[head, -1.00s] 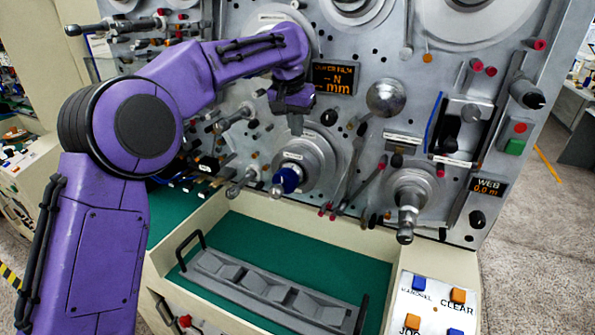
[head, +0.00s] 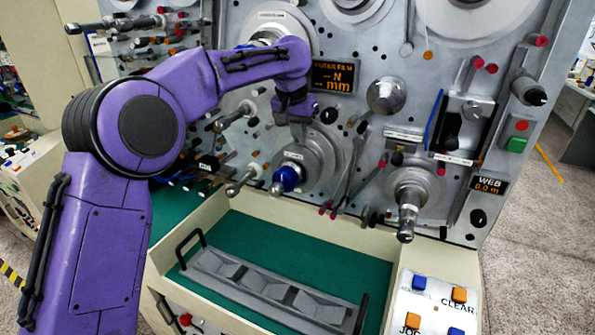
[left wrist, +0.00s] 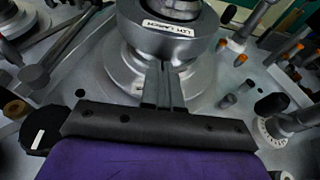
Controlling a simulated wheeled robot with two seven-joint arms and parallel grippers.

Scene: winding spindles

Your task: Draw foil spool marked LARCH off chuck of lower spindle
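The spool marked LARCH (head: 318,163) is a grey ring on the lower spindle in the head view, around a chuck with a blue collar (head: 286,178) and silver nose. In the left wrist view the spool (left wrist: 200,36) is at the top, its white label reading LARCH. My left gripper (head: 299,133) reaches down from above to the spool's upper edge. In the left wrist view its two fingers (left wrist: 164,68) lie close together with a thin gap, their tips at the spool's edge. I cannot tell whether they hold it. My right gripper is out of view.
A grey cradle (head: 222,268) with several pockets and black end handles lies on the green tray floor (head: 300,250) below. Spindles and rollers crowd the panel. A silver spindle (head: 408,200) sticks out to the right. A button panel (head: 432,300) stands at lower right.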

